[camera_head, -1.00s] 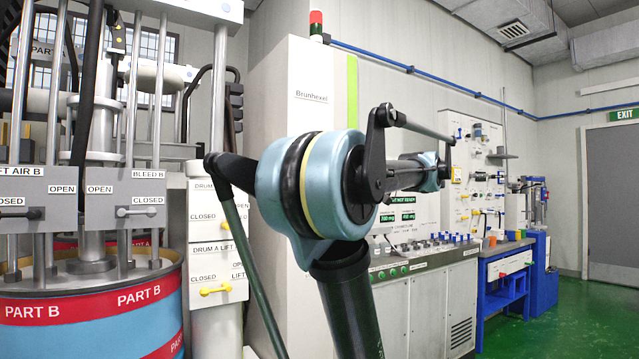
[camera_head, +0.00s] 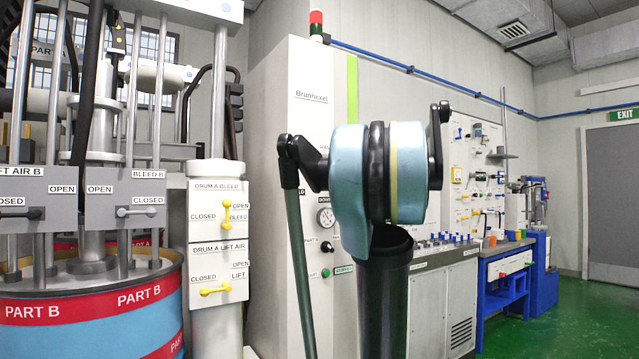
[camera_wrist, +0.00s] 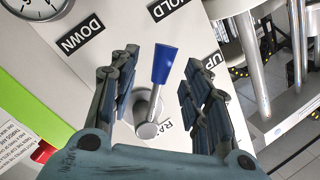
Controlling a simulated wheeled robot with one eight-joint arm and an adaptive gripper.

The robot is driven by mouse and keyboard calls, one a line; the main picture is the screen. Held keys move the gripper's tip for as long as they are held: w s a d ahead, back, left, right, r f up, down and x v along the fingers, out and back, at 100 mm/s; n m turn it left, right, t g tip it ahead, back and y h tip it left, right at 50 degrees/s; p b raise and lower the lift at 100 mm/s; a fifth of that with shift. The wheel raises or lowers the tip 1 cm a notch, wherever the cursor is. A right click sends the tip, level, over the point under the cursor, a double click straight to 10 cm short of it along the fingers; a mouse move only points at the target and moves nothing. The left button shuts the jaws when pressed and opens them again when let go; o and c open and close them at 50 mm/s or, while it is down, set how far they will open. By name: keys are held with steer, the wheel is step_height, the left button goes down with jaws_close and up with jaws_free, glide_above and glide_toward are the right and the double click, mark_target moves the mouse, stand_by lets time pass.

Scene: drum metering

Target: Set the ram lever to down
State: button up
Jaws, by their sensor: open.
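The ram lever (camera_wrist: 164,68) shows in the wrist view, with a blue grip on a metal stem and a round hub. Its grip points towards the HOLD label (camera_wrist: 170,6). The DOWN label (camera_wrist: 82,38) is up and left of it, and the UP label (camera_wrist: 210,62) is to the right. My gripper (camera_wrist: 161,64) is open, with one finger on each side of the lever and visible gaps to the grip. In the head view my arm hides the lever and the gripper.
A gauge (camera_wrist: 36,6) is at the wrist view's upper left; the gauge (camera_head: 325,218) also shows on the tall cabinet (camera_head: 308,110) in the head view. Part B drum (camera_head: 90,305) and valve panel (camera_head: 218,270) stand left. Green floor (camera_head: 570,325) is clear at right.

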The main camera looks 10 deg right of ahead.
steer(key=shift+x, duration=1.5)
jaws_close()
